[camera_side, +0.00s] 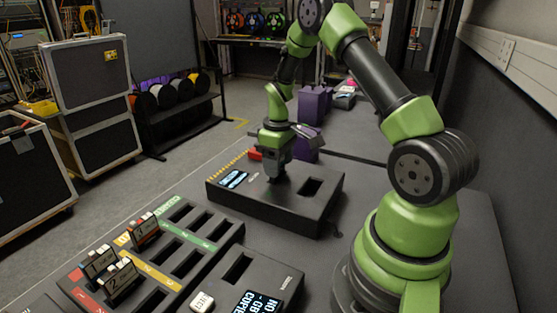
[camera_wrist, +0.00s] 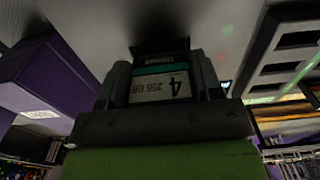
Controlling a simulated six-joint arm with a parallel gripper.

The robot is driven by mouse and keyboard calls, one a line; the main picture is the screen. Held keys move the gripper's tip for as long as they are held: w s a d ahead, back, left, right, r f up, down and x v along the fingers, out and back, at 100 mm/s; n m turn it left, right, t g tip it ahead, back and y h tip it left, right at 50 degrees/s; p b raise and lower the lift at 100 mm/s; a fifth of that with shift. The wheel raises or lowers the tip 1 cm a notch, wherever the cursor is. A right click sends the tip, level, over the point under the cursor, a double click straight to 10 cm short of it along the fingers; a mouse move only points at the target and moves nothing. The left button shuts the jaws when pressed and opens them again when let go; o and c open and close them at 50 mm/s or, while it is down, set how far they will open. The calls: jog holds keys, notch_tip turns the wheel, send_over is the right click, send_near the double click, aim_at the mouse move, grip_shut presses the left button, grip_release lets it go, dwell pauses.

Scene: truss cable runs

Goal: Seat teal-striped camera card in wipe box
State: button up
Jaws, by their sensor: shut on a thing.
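My gripper (camera_side: 277,180) points down over the left part of a black box (camera_side: 290,212), likely the wipe box, which has a lit blue-white display (camera_side: 233,179) and an open slot (camera_side: 312,187) to the right of the gripper. In the wrist view the gripper (camera_wrist: 162,75) is shut on the camera card (camera_wrist: 158,87), which has a teal stripe, a white label with "4" and "256 GB", and a dark far end. The card's far end meets a dark opening in a grey surface; how deep it sits is hidden. In the side view the card is hidden by the fingers.
A slotted tray (camera_side: 176,263) with red, yellow and green strips holds several cards (camera_side: 118,277) at the front left. A second box with a slot and a "COPIED" display (camera_side: 257,302) stands at the front. Purple boxes (camera_side: 311,105) stand behind the wipe box.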

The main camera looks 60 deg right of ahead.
jog(key=shift+f, duration=0.7)
dwell(0.9)
jog(key=o, duration=1.2)
jog(key=shift+r, duration=3.75)
jog(key=shift+r, duration=0.1)
